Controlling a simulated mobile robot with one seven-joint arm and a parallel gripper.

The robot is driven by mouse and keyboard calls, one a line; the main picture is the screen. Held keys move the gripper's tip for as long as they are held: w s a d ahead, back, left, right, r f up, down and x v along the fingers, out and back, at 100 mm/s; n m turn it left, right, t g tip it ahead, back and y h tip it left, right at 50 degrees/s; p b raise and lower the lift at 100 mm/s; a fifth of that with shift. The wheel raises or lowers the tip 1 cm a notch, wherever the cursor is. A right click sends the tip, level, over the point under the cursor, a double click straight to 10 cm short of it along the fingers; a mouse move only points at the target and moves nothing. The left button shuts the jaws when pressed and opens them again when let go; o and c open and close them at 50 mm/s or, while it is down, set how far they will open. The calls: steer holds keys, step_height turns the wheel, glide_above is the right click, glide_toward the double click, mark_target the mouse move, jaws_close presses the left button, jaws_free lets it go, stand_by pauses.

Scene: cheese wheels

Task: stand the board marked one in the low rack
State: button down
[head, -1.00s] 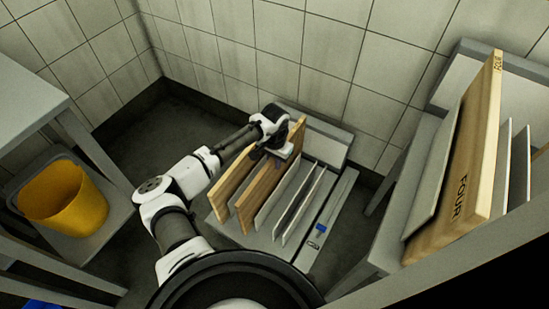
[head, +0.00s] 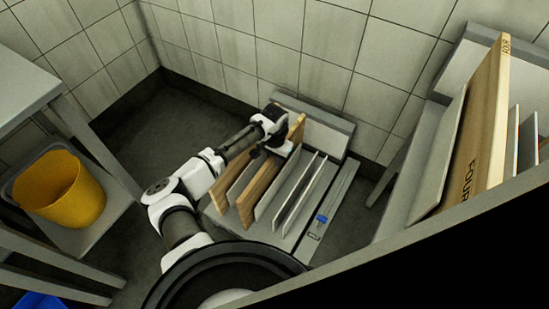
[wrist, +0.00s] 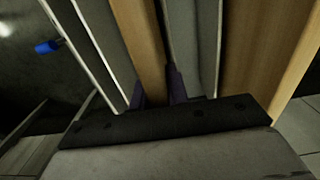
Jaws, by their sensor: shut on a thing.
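My gripper (head: 280,150) is shut on the top edge of a wooden board (head: 257,192) that stands upright in the low rack (head: 345,190). In the wrist view the held board (wrist: 138,42) rises between the dark fingers (wrist: 157,92), with grey panels close on both sides. No number is readable on it. A second wooden board (head: 222,181) stands to its left in the head view; it shows at the right of the wrist view (wrist: 262,50). My wrist hides part of the boards' tops. The board's foot is hidden in the wrist view.
Thin grey panels (head: 300,195) stand to the right of the held board. A raised rack at right holds a board marked FOUR (head: 475,150). A yellow bin (head: 62,190) stands left. Tiled walls close the corner.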

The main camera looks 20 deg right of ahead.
steer(key=c, duration=1.3)
jaws_free()
